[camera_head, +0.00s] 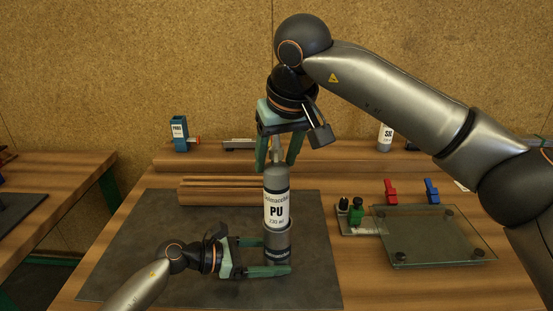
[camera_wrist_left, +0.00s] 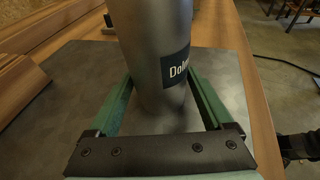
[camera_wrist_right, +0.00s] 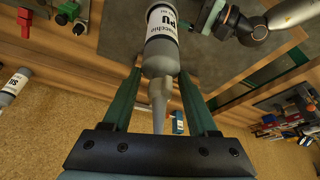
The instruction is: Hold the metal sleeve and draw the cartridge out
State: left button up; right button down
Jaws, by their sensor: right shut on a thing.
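The grey cartridge (camera_head: 277,207) with a white PU label stands upright, its lower end in the metal sleeve (camera_head: 277,245) and much of its body above the sleeve's rim. The cartridge also shows in the right wrist view (camera_wrist_right: 161,48), with its pale nozzle (camera_wrist_right: 158,95). My right gripper (camera_head: 279,165) points down from above, its fingers at the cartridge's top end, shut on it. My left gripper (camera_head: 277,258) reaches in from the left with one finger on each side of the sleeve. The sleeve fills the left wrist view (camera_wrist_left: 155,40); whether both fingers press it is unclear.
A dark mat (camera_head: 140,240) lies under the sleeve. A ribbed wooden block (camera_head: 215,190) is behind it. A glass plate (camera_head: 435,232), a green-topped tool (camera_head: 356,212), a red clamp (camera_head: 391,191) and a blue clamp (camera_head: 431,190) are at right. The mat's left side is clear.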

pick_arm(q)
jog(key=shift+o, duration=1)
